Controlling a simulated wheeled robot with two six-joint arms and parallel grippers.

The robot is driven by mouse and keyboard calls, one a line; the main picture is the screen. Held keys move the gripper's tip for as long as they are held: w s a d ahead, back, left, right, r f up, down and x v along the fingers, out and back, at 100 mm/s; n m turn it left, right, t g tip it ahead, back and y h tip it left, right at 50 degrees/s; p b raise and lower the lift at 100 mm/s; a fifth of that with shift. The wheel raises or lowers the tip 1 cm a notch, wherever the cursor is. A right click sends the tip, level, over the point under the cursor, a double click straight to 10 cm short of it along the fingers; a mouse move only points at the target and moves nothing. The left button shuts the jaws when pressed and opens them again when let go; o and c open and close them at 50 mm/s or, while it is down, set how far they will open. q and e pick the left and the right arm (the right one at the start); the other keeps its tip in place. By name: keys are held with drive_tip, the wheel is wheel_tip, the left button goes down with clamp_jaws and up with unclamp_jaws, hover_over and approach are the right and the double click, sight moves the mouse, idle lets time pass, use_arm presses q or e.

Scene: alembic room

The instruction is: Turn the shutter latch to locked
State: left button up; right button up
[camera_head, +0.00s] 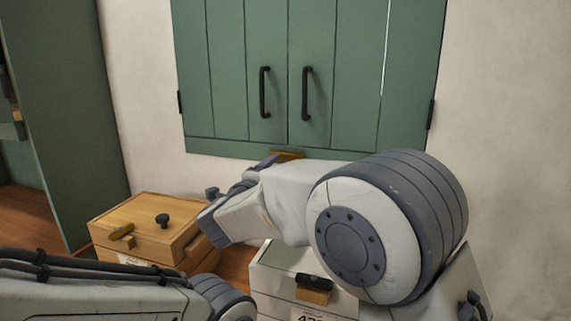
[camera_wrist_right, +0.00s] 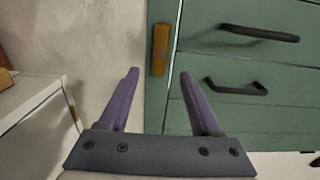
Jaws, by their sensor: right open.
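The green shutter (camera_head: 345,90) is closed on the wall, with two black handles. A small brass-coloured latch (camera_head: 287,155) shows at its bottom edge, partly hidden by my right arm. In the right wrist view the latch (camera_wrist_right: 160,50) is an upright bar with a dark pivot spot, lying along the green bottom strip. My right gripper (camera_wrist_right: 160,75) is open, its purple fingers pointing toward the wall, with the latch just beyond the gap between the tips; contact cannot be told. One purple finger shows in the head view. My left gripper is out of view.
A wooden box (camera_head: 150,212) with a dark knob stands below left. A white cabinet (camera_head: 280,275) with a black-topped block (camera_head: 314,287) stands below the shutter. A tall green cabinet (camera_head: 75,120) is at the far left. The wall beside the shutter is bare.

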sight(285, 158)
drive_tip(key=p+x, duration=0.2)
drive_tip(key=x, duration=0.7)
drive_tip(key=shift+a, duration=0.2)
clamp_jaws()
